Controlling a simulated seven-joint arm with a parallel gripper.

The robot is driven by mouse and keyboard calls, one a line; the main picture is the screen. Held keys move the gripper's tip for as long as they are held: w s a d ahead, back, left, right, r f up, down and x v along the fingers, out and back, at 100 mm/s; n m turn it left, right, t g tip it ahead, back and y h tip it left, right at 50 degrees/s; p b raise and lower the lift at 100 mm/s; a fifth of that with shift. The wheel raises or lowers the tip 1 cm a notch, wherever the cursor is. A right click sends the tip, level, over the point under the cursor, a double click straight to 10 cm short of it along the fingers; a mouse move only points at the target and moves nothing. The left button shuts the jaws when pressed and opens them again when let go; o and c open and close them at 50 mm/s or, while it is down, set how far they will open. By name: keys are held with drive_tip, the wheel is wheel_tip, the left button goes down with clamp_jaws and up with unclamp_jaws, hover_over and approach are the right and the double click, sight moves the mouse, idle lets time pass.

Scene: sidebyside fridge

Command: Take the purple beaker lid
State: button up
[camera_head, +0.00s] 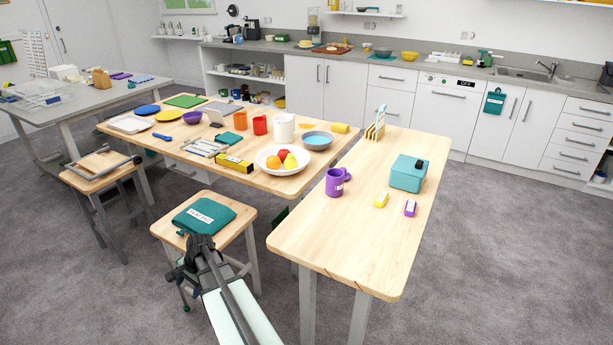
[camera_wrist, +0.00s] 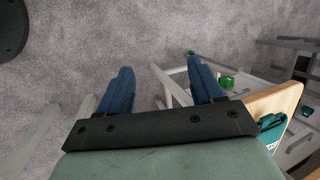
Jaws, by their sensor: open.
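A purple mug-shaped beaker (camera_head: 335,184) with a handle stands upright on the right wooden table in the head view. I cannot make out a separate lid on it. A small purple and white block (camera_head: 410,208) lies on the same table, to the right of a yellow one; I cannot tell if it is a lid. My gripper (camera_head: 182,276) is low beside the front stool, away from the beaker. In the wrist view its two blue fingers (camera_wrist: 160,72) are spread apart, with nothing between them. The beaker is not in the wrist view.
The stool (camera_head: 245,222) bears a folded teal cloth (camera_head: 204,215). Open carpet lies at right.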

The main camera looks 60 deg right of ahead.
sight(345, 169)
drive_tip(key=s+d+r+m+t+h, duration=0.1)
drive_tip(key=s+d+r+m+h, duration=0.2)
drive_tip(key=s+d+r, duration=0.7)
drive_tip(key=s+d+r+m+t+h, duration=0.25)
drive_tip(key=s+d+r, duration=0.25)
drive_tip(key=d, duration=1)
drive_tip(key=s+d+r+m+t+h, duration=0.15)
drive_tip(key=s+d+r+m, duration=0.25)
drive_tip(key=s+d+r, duration=0.6)
drive_tip(key=s+d+f+m, duration=0.1)
drive_tip(key=s+d+m, duration=0.2)
drive_tip(key=d, duration=0.6)
drive_tip(key=s+d+f+m+t, duration=0.1)
drive_tip(key=s+d+m, duration=0.3)
drive_tip(key=d, duration=0.5)
drive_tip(key=s+d+f+m+t, duration=0.1)
drive_tip(key=s+d+m, duration=0.3)
drive_tip(key=s+d, duration=0.2)
drive_tip(key=shift+d+f, duration=0.15)
drive_tip(key=shift+d, duration=1.25)
drive_tip(key=shift+w+d+f+m+t, duration=0.15)
drive_tip(key=shift+w+d+m+t, duration=0.3)
drive_tip(key=shift+w+m+t, duration=0.45)
drive_tip(key=x, duration=0.8)
drive_tip(key=shift+r+x, duration=0.2)
drive_tip(key=shift+x, duration=2.55)
drive_tip(key=shift+w+a, duration=0.1)
drive_tip(key=shift+a, duration=0.05)
